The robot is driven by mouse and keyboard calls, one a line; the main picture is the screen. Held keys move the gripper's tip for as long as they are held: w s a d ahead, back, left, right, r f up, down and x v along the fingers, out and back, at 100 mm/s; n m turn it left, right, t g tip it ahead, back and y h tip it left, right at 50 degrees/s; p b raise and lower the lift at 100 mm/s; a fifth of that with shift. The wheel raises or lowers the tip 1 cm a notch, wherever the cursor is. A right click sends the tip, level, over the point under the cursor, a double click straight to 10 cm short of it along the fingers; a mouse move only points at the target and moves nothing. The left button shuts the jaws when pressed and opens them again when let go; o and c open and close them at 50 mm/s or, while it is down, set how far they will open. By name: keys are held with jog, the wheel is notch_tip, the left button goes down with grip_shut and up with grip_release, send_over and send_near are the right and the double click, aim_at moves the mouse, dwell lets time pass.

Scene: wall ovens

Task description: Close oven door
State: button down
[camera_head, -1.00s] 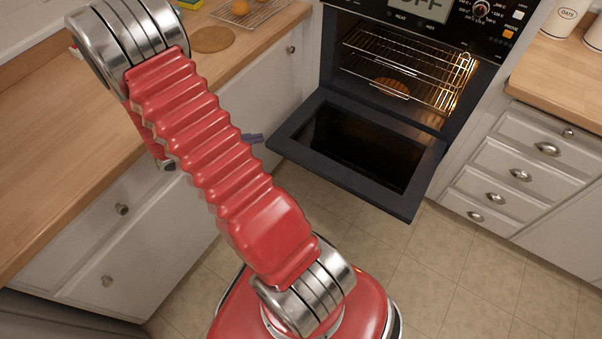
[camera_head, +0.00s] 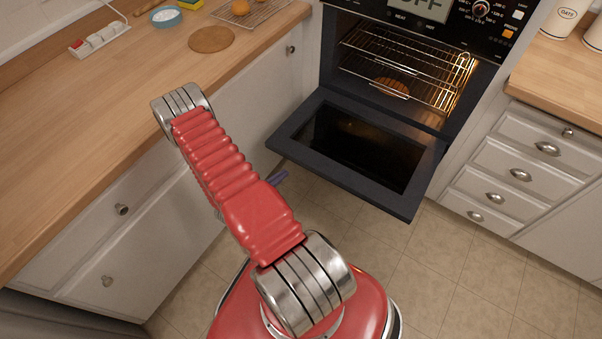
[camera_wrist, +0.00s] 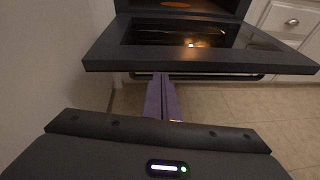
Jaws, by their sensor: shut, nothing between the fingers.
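The oven door (camera_head: 360,150) is open, folded down and sticking out from the lit oven (camera_head: 405,65). Its dark frame and glass also show in the wrist view (camera_wrist: 200,55). A bar handle (camera_wrist: 220,77) runs under the door's outer edge in the wrist view. My gripper (camera_wrist: 160,78) has its purple fingers shut and empty. In the wrist view the fingertips overlap the handle bar below the door edge; I cannot tell whether they touch it.
Inside the oven are wire racks (camera_head: 410,60) and a round baked item (camera_head: 390,87). White cabinets with a wooden counter (camera_head: 90,130) stand close on the left. Drawers (camera_head: 525,160) stand on the right. The tiled floor (camera_head: 460,270) in front is clear.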

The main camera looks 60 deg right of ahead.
notch_tip(320, 180, down, 7)
jog(key=s+a+n+t, duration=0.1)
jog(key=s+n, duration=0.1)
jog(key=s, duration=0.1)
jog(key=shift+d, duration=0.1)
jog(key=d, duration=0.9)
jog(key=shift+s+r, duration=0.2)
jog(key=shift+s, duration=0.2)
dwell(0.4)
jog(key=shift+r, duration=0.2)
